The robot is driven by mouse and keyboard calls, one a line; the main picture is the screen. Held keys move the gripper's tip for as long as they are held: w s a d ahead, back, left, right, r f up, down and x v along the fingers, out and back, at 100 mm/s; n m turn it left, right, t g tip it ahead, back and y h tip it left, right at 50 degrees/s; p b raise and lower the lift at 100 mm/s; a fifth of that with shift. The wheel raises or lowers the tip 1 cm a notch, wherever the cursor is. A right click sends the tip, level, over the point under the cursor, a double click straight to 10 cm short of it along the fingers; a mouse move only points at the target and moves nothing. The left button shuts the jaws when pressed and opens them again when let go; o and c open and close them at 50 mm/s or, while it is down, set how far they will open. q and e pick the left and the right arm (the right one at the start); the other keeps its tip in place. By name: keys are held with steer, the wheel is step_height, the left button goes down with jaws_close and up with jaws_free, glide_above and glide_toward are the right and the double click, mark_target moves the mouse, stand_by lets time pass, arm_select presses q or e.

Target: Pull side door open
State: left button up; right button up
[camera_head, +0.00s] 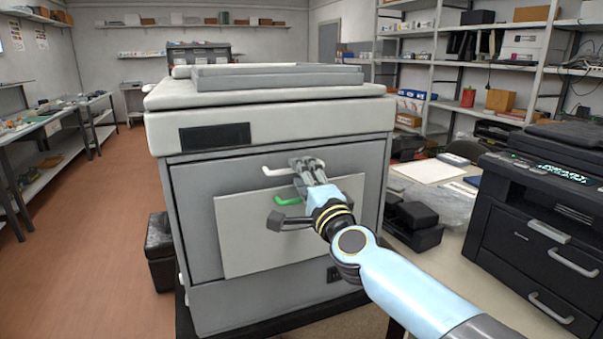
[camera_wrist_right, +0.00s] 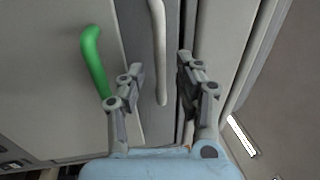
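The large grey printer (camera_head: 190,240) stands in the middle of the head view, its near face towards me. A white handle (camera_head: 277,172) is on this face; it also shows in the right wrist view (camera_wrist_right: 159,50). A green handle (camera_head: 287,202) is just below it, at the top of a pale panel (camera_head: 240,240); it shows at the left in the wrist view (camera_wrist_right: 92,60). My right gripper (camera_head: 287,190) is open in front of the handles. In the wrist view the white handle appears between its fingertips (camera_wrist_right: 160,68); contact cannot be told. My left gripper is not in view.
A black printer (camera_head: 500,225) stands on the table (camera_head: 455,245) at the right. Small black boxes (camera_head: 412,225) sit between the two printers. A dark box (camera_head: 160,250) is at the printer's left. The floor (camera_head: 100,230) at the left is open.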

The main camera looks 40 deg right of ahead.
steer(key=shift+w, duration=0.3)
jaws_close()
stand_by(0.3)
